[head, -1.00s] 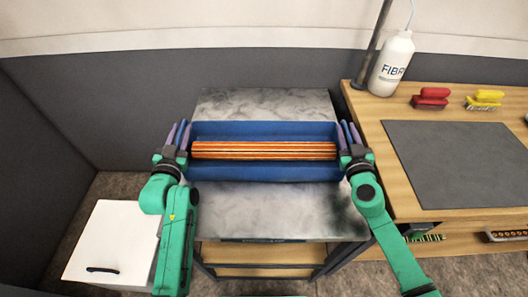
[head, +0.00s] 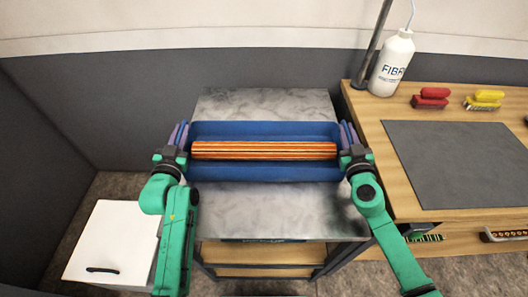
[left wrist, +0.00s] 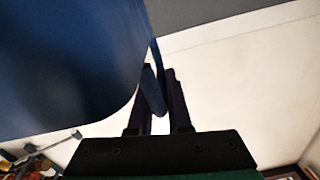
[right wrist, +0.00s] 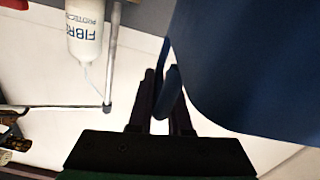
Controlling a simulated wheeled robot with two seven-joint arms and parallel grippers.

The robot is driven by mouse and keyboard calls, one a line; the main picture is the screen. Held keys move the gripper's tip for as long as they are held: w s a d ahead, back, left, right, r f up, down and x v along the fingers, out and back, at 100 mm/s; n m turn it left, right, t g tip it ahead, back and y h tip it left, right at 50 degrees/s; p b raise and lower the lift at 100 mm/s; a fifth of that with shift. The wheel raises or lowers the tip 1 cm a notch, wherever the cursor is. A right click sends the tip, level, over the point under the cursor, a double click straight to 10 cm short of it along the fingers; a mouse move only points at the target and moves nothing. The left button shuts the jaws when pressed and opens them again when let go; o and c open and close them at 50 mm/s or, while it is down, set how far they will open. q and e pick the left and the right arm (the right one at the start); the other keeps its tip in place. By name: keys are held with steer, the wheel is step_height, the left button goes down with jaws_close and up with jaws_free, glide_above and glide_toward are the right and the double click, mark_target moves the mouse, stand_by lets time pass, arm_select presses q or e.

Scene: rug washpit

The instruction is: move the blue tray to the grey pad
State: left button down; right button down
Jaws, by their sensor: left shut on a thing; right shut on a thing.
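The blue tray (head: 265,172) is over the grey metal top of a cart in the head view, with a rolled orange striped rug (head: 264,150) lying along it. I cannot tell whether its underside touches the cart. My left gripper (head: 181,137) is shut on the tray's left end wall, also seen in the left wrist view (left wrist: 155,88). My right gripper (head: 347,135) is shut on its right end wall, also seen in the right wrist view (right wrist: 166,90). The grey pad (head: 458,162) lies bare on the wooden bench to the right.
The cart top (head: 265,104) shows bare behind and in front of the tray. The wooden bench (head: 395,185) carries a white bottle (head: 392,64), a red brush (head: 430,98) and a yellow brush (head: 484,100) behind the pad. A metal post (head: 371,45) stands at the bench's back left.

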stand_by(0.7)
